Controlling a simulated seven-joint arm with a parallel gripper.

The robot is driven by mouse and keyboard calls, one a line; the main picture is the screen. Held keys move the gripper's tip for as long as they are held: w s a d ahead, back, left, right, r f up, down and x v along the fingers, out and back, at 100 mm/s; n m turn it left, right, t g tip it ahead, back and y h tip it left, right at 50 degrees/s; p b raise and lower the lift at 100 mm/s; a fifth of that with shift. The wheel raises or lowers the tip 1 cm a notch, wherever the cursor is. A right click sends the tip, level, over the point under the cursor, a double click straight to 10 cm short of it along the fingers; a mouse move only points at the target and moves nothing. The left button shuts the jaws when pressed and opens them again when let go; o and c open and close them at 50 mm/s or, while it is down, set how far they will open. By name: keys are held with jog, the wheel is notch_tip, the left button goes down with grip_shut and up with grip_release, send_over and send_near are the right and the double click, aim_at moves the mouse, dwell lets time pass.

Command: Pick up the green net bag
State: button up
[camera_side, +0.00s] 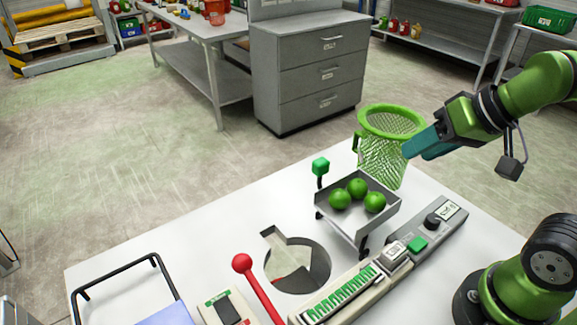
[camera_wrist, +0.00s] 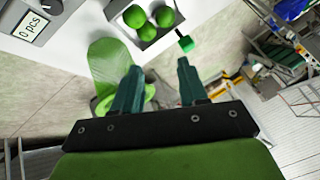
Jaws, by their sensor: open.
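The green net bag (camera_side: 380,158) has a round green rim and hangs open end up behind the metal tray, at the table's far edge. A small green tab sticks out at its left. In the wrist view it is a pale green, see-through shape (camera_wrist: 104,62), partly hidden behind the left finger. My gripper (camera_side: 413,149) has teal fingers and is just right of the bag in the side view. In the wrist view the fingers (camera_wrist: 158,68) are apart with nothing between them. I cannot tell whether a finger touches the net.
A tray (camera_side: 335,211) with three green balls (camera_side: 357,188) stands beside the bag, with a green-knobbed lever (camera_side: 321,166) at its left. A counter box (camera_side: 432,228) lies in front. A red-knobbed lever (camera_side: 242,262) and a round hole (camera_side: 305,267) are on the white table (camera_side: 200,243).

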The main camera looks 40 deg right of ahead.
jog(key=shift+o, duration=0.7)
